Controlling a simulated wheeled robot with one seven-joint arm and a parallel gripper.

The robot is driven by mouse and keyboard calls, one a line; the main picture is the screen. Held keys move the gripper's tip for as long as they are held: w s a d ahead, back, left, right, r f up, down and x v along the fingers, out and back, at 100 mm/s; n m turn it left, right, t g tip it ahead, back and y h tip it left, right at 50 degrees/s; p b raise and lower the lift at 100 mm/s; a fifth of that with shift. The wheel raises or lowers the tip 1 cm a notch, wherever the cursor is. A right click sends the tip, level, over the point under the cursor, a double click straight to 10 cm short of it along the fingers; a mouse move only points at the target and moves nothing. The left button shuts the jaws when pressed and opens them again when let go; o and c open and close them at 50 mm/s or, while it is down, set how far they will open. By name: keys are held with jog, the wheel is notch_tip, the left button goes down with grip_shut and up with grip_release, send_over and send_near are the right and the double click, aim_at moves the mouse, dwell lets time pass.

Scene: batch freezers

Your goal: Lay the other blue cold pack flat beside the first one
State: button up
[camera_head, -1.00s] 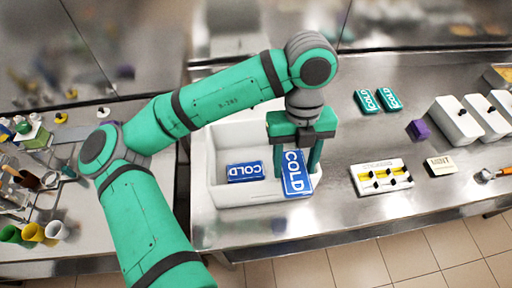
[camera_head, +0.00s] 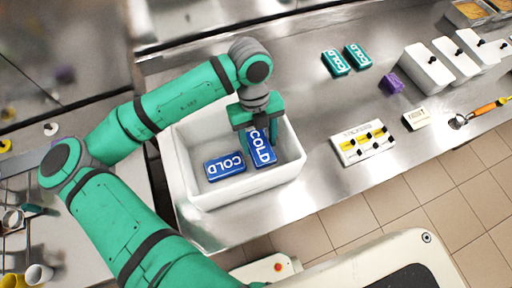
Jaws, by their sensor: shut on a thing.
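One blue cold pack (camera_head: 224,166) with white COLD lettering lies flat on the floor of the white bin (camera_head: 212,197), towards its left side. The other blue cold pack (camera_head: 261,147) is held by my gripper (camera_head: 259,134) inside the bin, just to the right of the first pack. Its lettering runs lengthwise and it looks turned and tilted against the first pack. The gripper is shut on its far end. Whether its lower end touches the bin floor cannot be told.
Two teal cold packs (camera_head: 335,63) lie on the steel counter (camera_head: 300,90) at the back.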

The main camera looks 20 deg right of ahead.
aim_at(259, 148)
jog(key=shift+w+d+f, duration=0.1)
jog(key=shift+f, duration=2.25)
jog(key=shift+f, duration=0.2)
jog(key=o, duration=1)
jog(key=v, duration=1.2)
jog(key=shift+r, duration=0.25)
